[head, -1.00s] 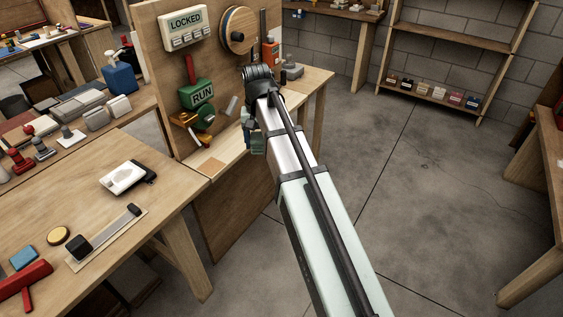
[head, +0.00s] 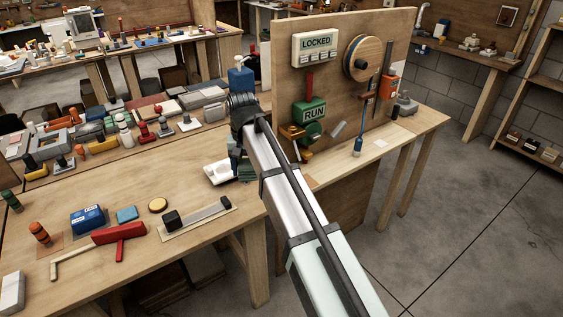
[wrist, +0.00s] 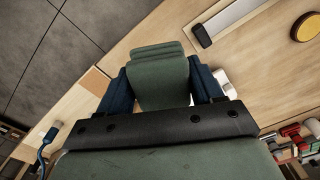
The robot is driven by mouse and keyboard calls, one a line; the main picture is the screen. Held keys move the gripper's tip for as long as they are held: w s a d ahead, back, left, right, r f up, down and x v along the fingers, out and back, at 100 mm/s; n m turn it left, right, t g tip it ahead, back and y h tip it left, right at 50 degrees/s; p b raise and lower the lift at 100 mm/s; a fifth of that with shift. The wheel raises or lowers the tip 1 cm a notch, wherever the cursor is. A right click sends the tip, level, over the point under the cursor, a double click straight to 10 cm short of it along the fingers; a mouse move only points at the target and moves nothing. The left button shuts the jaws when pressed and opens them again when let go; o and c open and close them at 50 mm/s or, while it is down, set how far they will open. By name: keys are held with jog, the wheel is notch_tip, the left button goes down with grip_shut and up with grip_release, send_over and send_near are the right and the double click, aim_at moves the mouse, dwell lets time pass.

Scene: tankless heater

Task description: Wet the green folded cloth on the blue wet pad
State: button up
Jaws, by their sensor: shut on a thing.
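My gripper (wrist: 162,90) is shut on the green folded cloth (wrist: 160,66), which sits between the two dark blue fingers in the wrist view. In the head view my gripper (head: 240,165) is over the right part of the front bench, with a bit of green showing below it. On the left of this bench are a blue box with white lettering (head: 87,218) and a flat light blue block (head: 126,213). I cannot tell for certain which is the wet pad. My gripper is apart from both.
Between my gripper and the blue things lie a yellow disc (head: 158,205) and a strip with a black block (head: 196,216). A red tool (head: 118,234) lies in front. A white dish (head: 218,172) is beside my gripper. An upright panel (head: 345,100) stands to the right.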

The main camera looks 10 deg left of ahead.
jog(key=s+a+f+n, duration=0.2)
jog(key=s+a, duration=0.2)
jog(key=a, duration=0.6)
jog(key=s+a+f+n, duration=0.1)
jog(key=s+a, duration=0.3)
jog(key=a, duration=0.7)
jog(key=s+a+f+n, duration=0.2)
jog(key=s+a, duration=0.2)
jog(key=a, duration=0.6)
send_over(127, 213)
jog(key=f, duration=0.1)
jog(key=shift+n, duration=0.3)
jog(key=shift+f, duration=3)
jog(key=shift+s+f, duration=0.1)
jog(key=shift+f, duration=0.5)
jog(key=shift+r, duration=0.1)
notch_tip(127, 213, up, 7)
